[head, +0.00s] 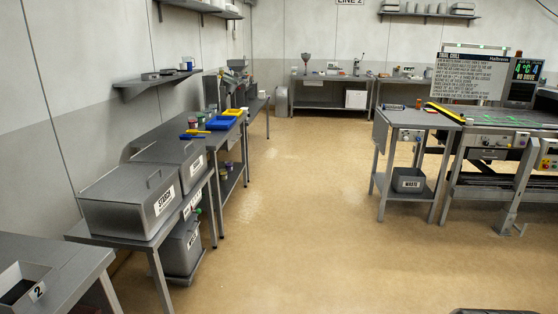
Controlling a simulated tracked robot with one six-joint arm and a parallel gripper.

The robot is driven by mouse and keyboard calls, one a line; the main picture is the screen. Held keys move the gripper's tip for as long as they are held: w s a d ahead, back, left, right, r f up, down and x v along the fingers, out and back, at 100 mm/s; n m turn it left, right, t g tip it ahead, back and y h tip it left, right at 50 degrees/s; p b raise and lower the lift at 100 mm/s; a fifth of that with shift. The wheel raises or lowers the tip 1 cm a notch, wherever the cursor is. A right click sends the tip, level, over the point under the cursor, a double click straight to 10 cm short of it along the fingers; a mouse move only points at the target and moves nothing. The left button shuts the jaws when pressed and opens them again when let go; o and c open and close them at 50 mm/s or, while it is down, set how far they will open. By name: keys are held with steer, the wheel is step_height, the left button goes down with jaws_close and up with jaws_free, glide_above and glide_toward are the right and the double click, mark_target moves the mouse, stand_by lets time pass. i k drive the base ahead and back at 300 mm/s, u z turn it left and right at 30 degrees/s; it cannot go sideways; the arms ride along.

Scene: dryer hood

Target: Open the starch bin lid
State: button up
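The starch bin (112,217) is a grey metal box with a white label reading STARCH on its front. It sits on a grey metal table at the left. Its lid (128,184) is a flat grey cover with a bar handle (154,179), and it looks closed. The inside of the bin is hidden. My gripper is not in view, so its state and its place relative to the lid do not show.
A similar grey bin (172,150) stands just behind it. A grey table (75,262) with a box marked 2 fills the lower left. The tan floor (290,210) between the benches is clear.

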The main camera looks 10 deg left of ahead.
mark_target(128, 183)
steer(key=u, duration=0.15)
steer(key=i, duration=1.45)
steer(key=u, duration=0.6)
steer(key=i, duration=0.7)
steer(key=u, duration=0.75)
steer(key=i, duration=0.55)
steer(key=u, duration=1.05)
steer(key=i, duration=1.05)
steer(key=u, duration=0.45)
